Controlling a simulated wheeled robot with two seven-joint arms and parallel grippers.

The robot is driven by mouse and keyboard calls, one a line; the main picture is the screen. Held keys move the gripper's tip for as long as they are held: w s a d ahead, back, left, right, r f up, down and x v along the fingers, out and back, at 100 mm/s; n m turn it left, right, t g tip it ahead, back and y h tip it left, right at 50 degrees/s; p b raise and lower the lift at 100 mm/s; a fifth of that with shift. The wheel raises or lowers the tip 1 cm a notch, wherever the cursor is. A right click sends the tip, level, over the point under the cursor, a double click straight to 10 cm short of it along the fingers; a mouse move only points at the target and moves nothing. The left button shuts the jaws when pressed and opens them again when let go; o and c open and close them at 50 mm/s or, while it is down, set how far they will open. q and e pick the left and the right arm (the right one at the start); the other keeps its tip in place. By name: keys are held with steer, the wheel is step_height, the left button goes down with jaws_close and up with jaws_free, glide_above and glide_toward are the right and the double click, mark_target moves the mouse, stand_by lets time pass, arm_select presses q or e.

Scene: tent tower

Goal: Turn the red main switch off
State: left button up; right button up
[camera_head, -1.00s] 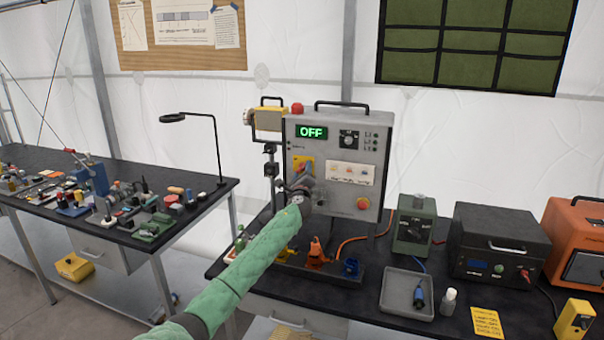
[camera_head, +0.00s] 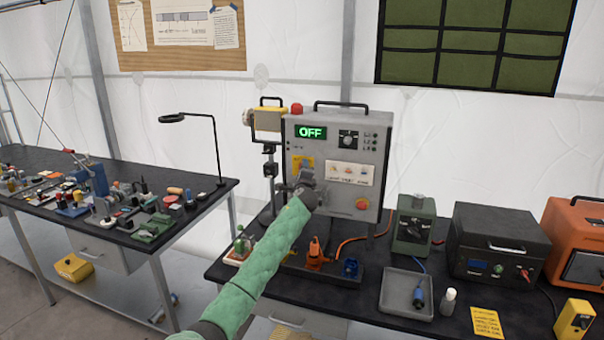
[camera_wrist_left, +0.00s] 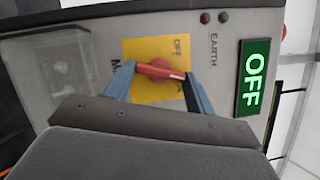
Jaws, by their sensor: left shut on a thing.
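The grey control cabinet (camera_head: 375,150) stands on the bench with a lit green OFF display (camera_head: 311,132). The red main switch (camera_wrist_left: 160,70) sits on a yellow plate (camera_wrist_left: 152,48) on the cabinet's front. My left gripper (camera_head: 306,178) is at the plate in the head view and hides the switch there. In the left wrist view its two blue-grey fingers lie at either end of the red handle, closed on it. The handle runs roughly across the picture, from finger to finger. The display (camera_wrist_left: 253,78) also reads OFF here. My right gripper is in neither view.
An orange-red round button (camera_head: 362,203) is on the cabinet's lower right. A grey tray (camera_head: 400,297) with a blue connector, a green box (camera_head: 414,225) and a black power unit (camera_head: 498,243) stand to the right. A cluttered second bench (camera_head: 215,187) is at left.

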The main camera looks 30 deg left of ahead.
arm_select(q)
steer(key=shift+a+r+n+g+h+p, duration=0.1)
steer(key=shift+n+g+h+p, duration=0.35)
steer(key=shift+n, duration=1.4)
steer(key=shift+d+r+n+g+h+p, duration=0.15)
steer(key=shift+n+g+h, duration=0.55)
steer(key=shift+n, duration=1.1)
steer(key=shift+a+r+n+g+h+p, duration=0.15)
steer(key=shift+n+g+h+p, duration=0.4)
steer(key=shift+n, duration=1.3)
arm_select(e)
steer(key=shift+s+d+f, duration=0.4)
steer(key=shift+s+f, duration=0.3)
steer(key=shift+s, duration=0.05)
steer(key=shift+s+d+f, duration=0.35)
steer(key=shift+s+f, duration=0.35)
arm_select(q)
steer(key=shift+f, duration=0.15)
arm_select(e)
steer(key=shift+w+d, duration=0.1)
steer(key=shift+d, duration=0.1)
arm_select(q)
steer(key=o, duration=1)
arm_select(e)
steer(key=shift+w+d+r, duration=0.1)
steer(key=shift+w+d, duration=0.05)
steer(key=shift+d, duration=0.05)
